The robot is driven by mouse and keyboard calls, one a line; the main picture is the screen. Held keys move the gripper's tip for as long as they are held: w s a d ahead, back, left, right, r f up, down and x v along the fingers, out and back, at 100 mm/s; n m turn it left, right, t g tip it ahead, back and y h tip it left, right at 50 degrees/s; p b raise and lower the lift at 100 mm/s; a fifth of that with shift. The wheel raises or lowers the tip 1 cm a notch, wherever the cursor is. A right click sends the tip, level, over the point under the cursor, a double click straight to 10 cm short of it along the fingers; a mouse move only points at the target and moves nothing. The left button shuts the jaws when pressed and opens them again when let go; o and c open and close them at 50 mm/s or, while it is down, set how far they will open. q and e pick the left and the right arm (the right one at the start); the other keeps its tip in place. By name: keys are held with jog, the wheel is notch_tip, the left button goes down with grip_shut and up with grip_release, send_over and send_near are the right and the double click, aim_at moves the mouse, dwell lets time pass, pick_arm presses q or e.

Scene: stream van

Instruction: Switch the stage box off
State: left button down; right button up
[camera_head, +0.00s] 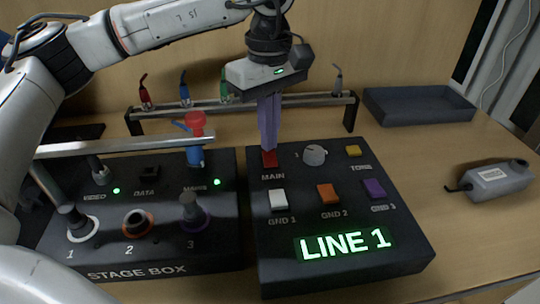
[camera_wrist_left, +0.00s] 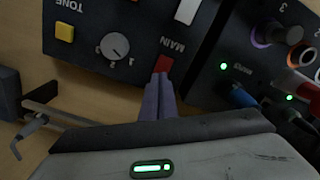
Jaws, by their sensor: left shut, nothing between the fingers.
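The stage box (camera_head: 140,256) is a black panel on the left of the table, with sockets numbered 1, 2 and 3 and two lit green lamps; its edge also shows in the left wrist view (camera_wrist_left: 233,35). A second black box (camera_head: 345,268) stands to its right, with a lit LINE 1 display. Its red MAIN switch (camera_head: 269,159) is right at my left gripper's fingertips; it also shows in the left wrist view (camera_wrist_left: 163,64). My left gripper (camera_head: 268,148) is shut and empty, pointing down; whether it touches the switch I cannot tell. My right gripper is not in view.
A rail (camera_head: 240,105) with several coloured plugs stands behind the boxes. A dark tray (camera_head: 420,105) lies at the back right and a grey device (camera_head: 495,180) at the right. My left arm covers part of the stage box.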

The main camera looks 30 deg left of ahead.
pick_arm(q)
jog(key=shift+f+b, duration=0.6)
jog(key=shift+f, duration=0.25)
dwell(0.5)
jog(key=shift+r, duration=0.15)
jog(key=shift+r+p, duration=2.75)
jog(key=shift+r, duration=0.6)
jog(key=shift+r, duration=0.1)
